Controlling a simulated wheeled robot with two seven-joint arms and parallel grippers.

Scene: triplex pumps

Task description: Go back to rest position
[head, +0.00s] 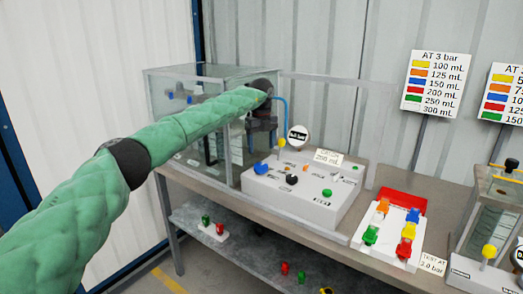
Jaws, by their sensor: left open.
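My left arm, in a green padded sleeve, reaches in from the lower left across the head view. My left gripper (262,126) is dark and small at its far end, open, with its fingers hard to make out. It is beside the clear tank (190,125) and behind the grey control box (300,192), seemingly above the bench. I cannot tell whether it touches anything. The box carries a blue knob (262,168), a black knob, a green button and a round gauge (298,135) reading a pressure in bar. My right gripper is not in view.
The bench (350,258) also bears a white tray (384,258) of coloured pieces, a red bin (403,196) and a second clear tank (490,225) at right. A lower shelf (195,225) holds small red and green pieces. Signs stand behind. Floor at lower left is clear.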

